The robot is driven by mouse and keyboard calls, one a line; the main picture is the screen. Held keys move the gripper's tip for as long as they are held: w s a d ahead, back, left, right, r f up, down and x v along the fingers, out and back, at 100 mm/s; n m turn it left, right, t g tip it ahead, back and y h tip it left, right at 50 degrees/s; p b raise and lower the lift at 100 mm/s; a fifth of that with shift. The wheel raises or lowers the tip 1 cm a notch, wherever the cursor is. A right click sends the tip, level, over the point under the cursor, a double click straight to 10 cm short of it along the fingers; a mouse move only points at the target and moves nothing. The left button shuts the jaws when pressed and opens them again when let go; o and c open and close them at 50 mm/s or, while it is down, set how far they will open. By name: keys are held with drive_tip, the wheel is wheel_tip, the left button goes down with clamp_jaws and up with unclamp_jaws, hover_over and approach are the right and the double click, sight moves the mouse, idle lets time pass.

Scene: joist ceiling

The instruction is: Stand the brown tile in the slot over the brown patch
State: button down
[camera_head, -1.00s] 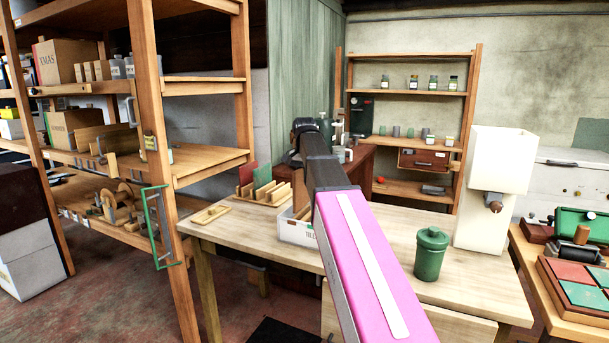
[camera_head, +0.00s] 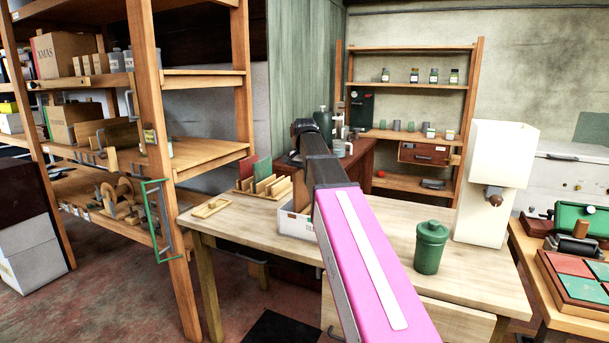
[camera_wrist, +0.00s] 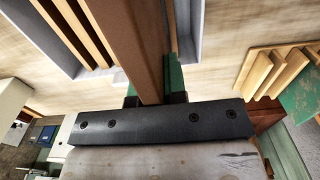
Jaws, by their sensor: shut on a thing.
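In the wrist view the brown tile (camera_wrist: 133,42) is between my gripper's green fingers (camera_wrist: 154,90), which are shut on it. It sticks out away from the palm, above or inside the white bin (camera_wrist: 195,30); I cannot tell whether it touches the bin. The slotted wooden rack (camera_head: 277,190) stands on the table left of the arm and also shows at right in the wrist view (camera_wrist: 262,72). I cannot make out the brown patch.
A red tile (camera_head: 248,171) and a green tile (camera_head: 262,172) stand in the rack. A small wooden piece (camera_head: 211,208) lies at the table's left end. A green canister (camera_head: 431,248) and a white dispenser (camera_head: 497,185) stand right of my arm. The table (camera_head: 385,220) is clear between.

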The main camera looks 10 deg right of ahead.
sight(305, 204)
drive_tip(key=shift+f, duration=3.65)
drive_tip(key=shift+f, duration=0.35)
drive_tip(key=c, duration=1.1)
unclamp_jaws()
drive_tip(key=shift+r, duration=0.1)
wheel_tip(305, 204, up, 11)
drive_tip(key=shift+f, duration=0.2)
